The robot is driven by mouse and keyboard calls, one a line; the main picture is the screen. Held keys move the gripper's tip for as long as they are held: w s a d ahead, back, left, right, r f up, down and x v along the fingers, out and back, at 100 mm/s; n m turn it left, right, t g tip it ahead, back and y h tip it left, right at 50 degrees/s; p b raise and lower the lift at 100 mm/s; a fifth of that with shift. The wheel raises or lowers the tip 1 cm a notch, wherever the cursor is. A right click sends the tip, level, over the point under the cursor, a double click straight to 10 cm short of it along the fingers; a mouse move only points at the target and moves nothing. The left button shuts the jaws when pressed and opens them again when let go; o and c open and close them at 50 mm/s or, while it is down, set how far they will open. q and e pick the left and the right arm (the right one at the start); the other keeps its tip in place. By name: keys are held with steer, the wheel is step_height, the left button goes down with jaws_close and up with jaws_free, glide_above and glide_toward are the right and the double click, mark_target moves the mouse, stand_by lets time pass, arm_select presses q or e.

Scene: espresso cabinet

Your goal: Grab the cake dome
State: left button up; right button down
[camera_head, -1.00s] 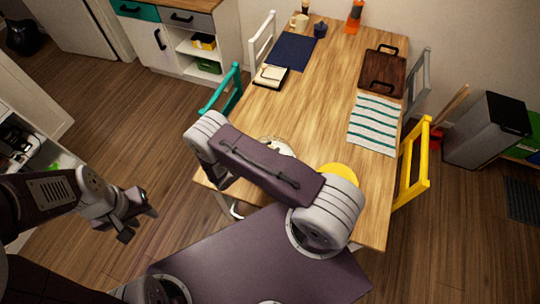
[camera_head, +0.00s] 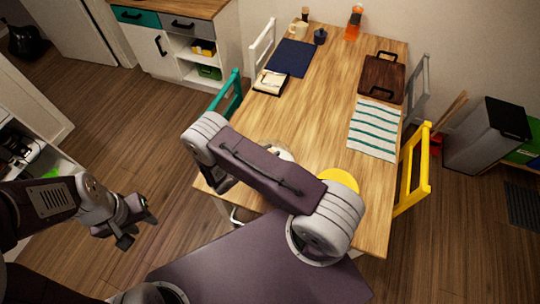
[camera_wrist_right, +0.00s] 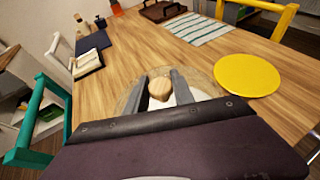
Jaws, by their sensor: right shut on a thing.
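The cake dome (camera_wrist_right: 203,94) is clear, with a round wooden knob (camera_wrist_right: 160,89) on top, and shows in the right wrist view over something white. My right gripper (camera_wrist_right: 161,80) is shut on the knob, one grey finger on each side. In the head view, only a small pale part of the dome (camera_head: 281,151) shows behind my right arm, and the right gripper is hidden. I cannot tell whether the dome is clear of the surface below. My left gripper (camera_head: 138,221) is open and empty, left of the table over the floor.
The wooden table (camera_head: 305,95) holds a yellow round mat (camera_wrist_right: 247,75) beside the dome, a striped cloth (camera_head: 373,130), a dark tray (camera_head: 382,78) and a navy mat (camera_head: 291,57). Teal (camera_head: 229,95) and yellow (camera_head: 412,170) chairs flank it. The table's middle is clear.

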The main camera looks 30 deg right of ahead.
steer(key=r, duration=0.1)
steer(key=s+r, duration=0.1)
steer(key=r, duration=0.1)
steer(key=shift+s+d+b, duration=0.15)
steer(key=shift+d+b, duration=0.05)
steer(key=shift+b, duration=0.15)
steer(key=s+d+r+b, duration=0.2)
steer(key=s+r, duration=0.4)
steer(key=s, duration=0.4)
steer(key=shift+d+r, duration=0.25)
steer(key=shift+d, duration=0.3)
